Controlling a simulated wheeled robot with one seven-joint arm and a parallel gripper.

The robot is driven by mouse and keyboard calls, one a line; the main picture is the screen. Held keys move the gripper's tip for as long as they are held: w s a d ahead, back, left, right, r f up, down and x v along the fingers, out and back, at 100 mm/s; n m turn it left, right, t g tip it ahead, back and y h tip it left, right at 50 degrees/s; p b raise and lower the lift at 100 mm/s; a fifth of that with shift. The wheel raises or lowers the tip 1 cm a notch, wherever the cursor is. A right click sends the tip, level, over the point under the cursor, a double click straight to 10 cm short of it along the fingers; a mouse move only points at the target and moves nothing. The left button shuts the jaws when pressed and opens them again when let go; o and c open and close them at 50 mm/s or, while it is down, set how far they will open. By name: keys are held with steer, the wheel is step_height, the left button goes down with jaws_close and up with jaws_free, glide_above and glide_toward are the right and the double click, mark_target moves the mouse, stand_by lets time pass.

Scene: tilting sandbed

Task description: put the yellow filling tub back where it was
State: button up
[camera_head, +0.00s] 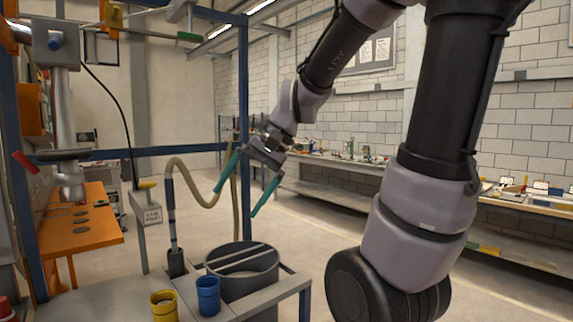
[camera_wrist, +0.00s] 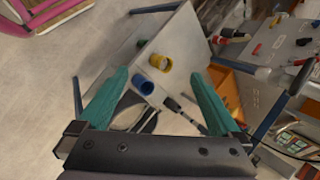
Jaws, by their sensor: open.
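The yellow filling tub (camera_head: 164,306) stands upright on the grey stand at the bottom of the head view, beside a blue tub (camera_head: 208,295) to its right. In the wrist view the yellow tub (camera_wrist: 160,62) and the blue tub (camera_wrist: 141,85) sit near the edge of the light tabletop, seen between my fingers. My gripper (camera_head: 236,200) is open and empty, with its teal fingers spread. It is in the air above and away from the tubs, higher than the stand; the wrist view shows it too (camera_wrist: 165,95).
A large grey bin (camera_head: 243,285) stands behind the blue tub. A hose with a nozzle (camera_head: 174,225) rests in a dark holder left of the bin. Floor at right is open.

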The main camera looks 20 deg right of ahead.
steer(key=s+d+r+n+t+h, duration=0.1)
steer(key=s+d+r+t+h, duration=0.3)
steer(key=d, duration=0.4)
step_height(320, 180, up, 2)
steer(key=shift+d+r+n+t, duration=0.15)
steer(key=shift+d+n+t, duration=0.2)
steer(key=shift+t, duration=0.25)
stand_by(0.4)
